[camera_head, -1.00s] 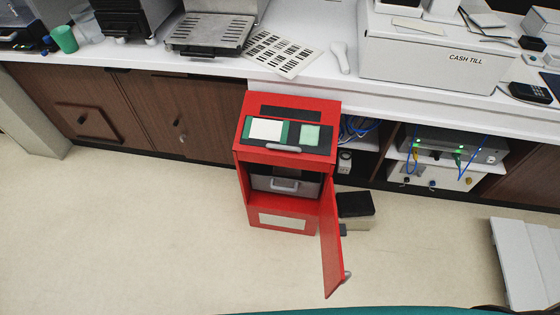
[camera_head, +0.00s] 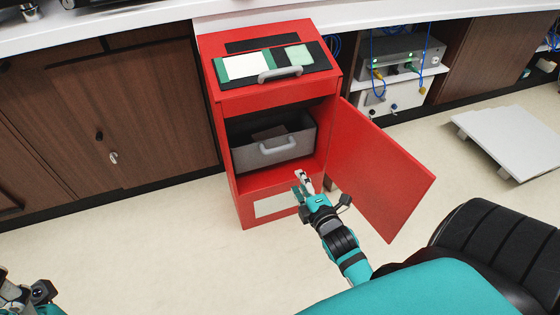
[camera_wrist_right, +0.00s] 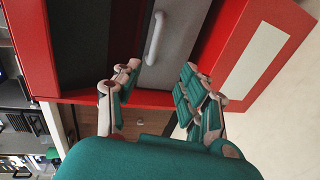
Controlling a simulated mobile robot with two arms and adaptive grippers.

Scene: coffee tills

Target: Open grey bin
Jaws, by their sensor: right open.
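The grey bin (camera_head: 246,156) sits inside the red cabinet (camera_head: 228,188), whose red door (camera_head: 378,170) stands open to the right. The bin has a light grey handle (camera_head: 279,145) on its front. In the head view my right gripper (camera_head: 301,178) is just in front of the cabinet opening, below and right of the handle, apart from it. In the right wrist view the gripper (camera_wrist_right: 160,88) is open and empty, with the bin's handle (camera_wrist_right: 154,38) ahead, beyond the fingertips. A part of my left arm shows at the bottom left corner; its fingers cannot be made out.
Brown cupboards (camera_head: 140,110) stand left of the red cabinet under the white counter (camera_head: 130,18). An open shelf with a grey device (camera_head: 402,60) and blue cables is to the right. A white panel (camera_head: 510,136) lies farther right. The floor in front is clear.

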